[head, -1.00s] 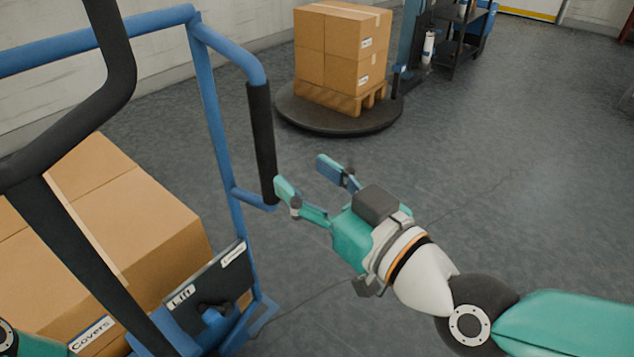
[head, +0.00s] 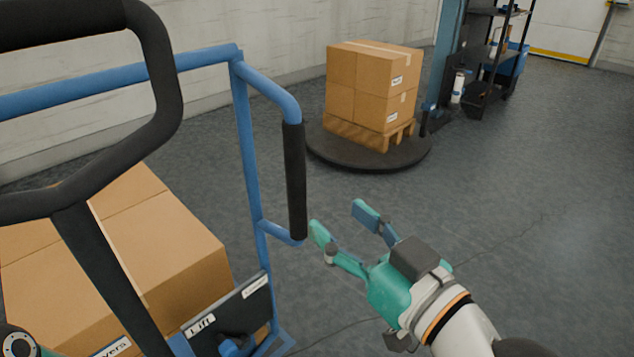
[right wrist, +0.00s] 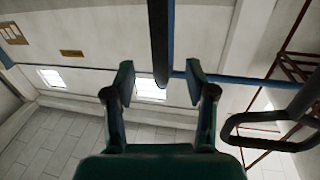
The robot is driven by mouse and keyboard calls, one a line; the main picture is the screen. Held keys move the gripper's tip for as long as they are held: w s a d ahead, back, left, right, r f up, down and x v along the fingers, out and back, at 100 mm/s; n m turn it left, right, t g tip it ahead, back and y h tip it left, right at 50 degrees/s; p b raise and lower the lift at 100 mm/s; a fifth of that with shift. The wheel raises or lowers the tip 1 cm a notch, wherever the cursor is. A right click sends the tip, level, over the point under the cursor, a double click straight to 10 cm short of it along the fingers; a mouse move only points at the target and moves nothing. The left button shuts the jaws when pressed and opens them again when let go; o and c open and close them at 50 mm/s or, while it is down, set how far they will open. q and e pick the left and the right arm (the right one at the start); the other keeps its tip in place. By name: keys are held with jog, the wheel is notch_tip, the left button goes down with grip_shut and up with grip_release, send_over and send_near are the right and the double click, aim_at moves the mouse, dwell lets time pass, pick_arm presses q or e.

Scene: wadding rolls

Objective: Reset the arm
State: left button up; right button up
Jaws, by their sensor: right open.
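My right gripper (head: 345,225) is open and empty in the head view, just right of the black grip (head: 294,180) on the blue cart frame (head: 247,150). Its two fingers point up and left, towards the grip, with a small apparent gap. In the right wrist view the open fingers (right wrist: 159,85) stand apart, and the black grip (right wrist: 159,40) appears beyond and between their tips. Nothing is held. My left gripper is not in view; only a bit of teal and a round joint of mine shows at the lower left of the head view.
Cardboard boxes (head: 165,250) sit on the cart at left, behind a black bar handle (head: 165,75). A dark panel labelled Lift (head: 235,310) is low on the cart. Stacked boxes on a pallet (head: 372,85) stand on a round turntable (head: 340,155). Grey floor at right is clear.

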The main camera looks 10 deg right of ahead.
aim_at(301, 185)
jog(key=shift+w+a, duration=0.1)
jog(key=shift+w, duration=0.05)
jog(key=x, duration=1.2)
